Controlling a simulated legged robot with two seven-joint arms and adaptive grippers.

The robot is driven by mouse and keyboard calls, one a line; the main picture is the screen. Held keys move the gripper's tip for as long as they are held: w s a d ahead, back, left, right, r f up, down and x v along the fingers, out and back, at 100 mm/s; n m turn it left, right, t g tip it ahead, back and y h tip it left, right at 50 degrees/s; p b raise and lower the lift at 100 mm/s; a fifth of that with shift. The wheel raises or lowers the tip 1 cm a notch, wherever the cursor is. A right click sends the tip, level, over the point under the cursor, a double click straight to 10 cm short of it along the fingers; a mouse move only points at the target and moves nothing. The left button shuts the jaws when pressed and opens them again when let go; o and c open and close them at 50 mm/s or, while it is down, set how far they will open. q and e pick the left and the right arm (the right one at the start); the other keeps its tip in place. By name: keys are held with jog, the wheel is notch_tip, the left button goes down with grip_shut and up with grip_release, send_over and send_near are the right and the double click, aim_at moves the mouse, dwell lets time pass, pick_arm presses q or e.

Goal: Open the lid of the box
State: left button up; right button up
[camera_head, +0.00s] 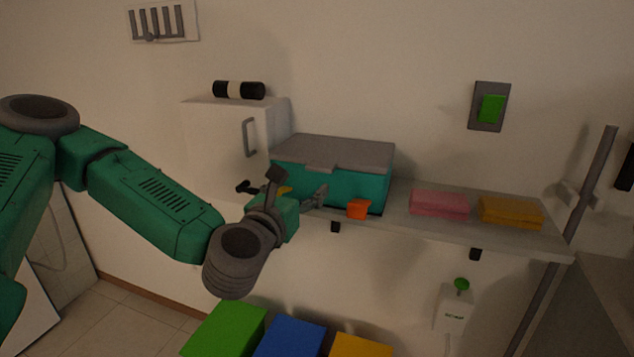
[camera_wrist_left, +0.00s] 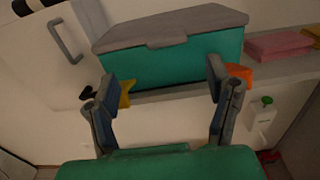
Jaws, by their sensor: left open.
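The teal box (camera_head: 345,188) stands on a wall shelf, and its grey lid (camera_head: 350,153) is closed. A small tab shows at the middle of the lid's front edge. In the left wrist view the box (camera_wrist_left: 200,57) and its lid (camera_wrist_left: 190,24) lie ahead of the fingers. My left gripper (camera_head: 297,188) is open and empty, in front of the box's lower left part and apart from the lid. Its two spread fingers also show in the left wrist view (camera_wrist_left: 163,82). My right gripper is not in view.
The shelf (camera_head: 405,225) also holds an orange item (camera_head: 358,209), a pink cloth (camera_head: 440,204) and a yellow cloth (camera_head: 510,212). A white cabinet with a handle (camera_head: 249,137) stands left of the box. Coloured bins (camera_head: 290,338) are below.

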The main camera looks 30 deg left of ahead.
aim_at(322, 164)
pick_arm(q)
jog(key=x, duration=0.2)
jog(key=p+x, duration=0.1)
jog(key=x, duration=0.1)
jog(key=shift+w+r, duration=0.1)
jog(key=shift+r, duration=0.2)
jog(key=w, duration=0.5)
jog(key=shift+w+d+p, duration=0.1)
jog(key=shift+d+p, duration=0.15)
jog(key=shift+p, duration=0.05)
jog(key=shift+w+a, duration=0.1)
jog(key=shift+w, duration=0.15)
jog(key=shift+w+a, duration=0.1)
jog(key=shift+a, duration=0.1)
jog(key=shift+a+f, duration=0.15)
jog(key=shift+a, duration=0.5)
jog(key=shift+d, duration=0.1)
jog(key=c, duration=0.7)
jog(key=shift+w+d, duration=0.1)
jog(key=shift+d, duration=0.1)
jog(key=c, duration=0.6)
jog(key=shift+d, duration=0.2)
grip_shut()
jog(key=shift+r, duration=0.25)
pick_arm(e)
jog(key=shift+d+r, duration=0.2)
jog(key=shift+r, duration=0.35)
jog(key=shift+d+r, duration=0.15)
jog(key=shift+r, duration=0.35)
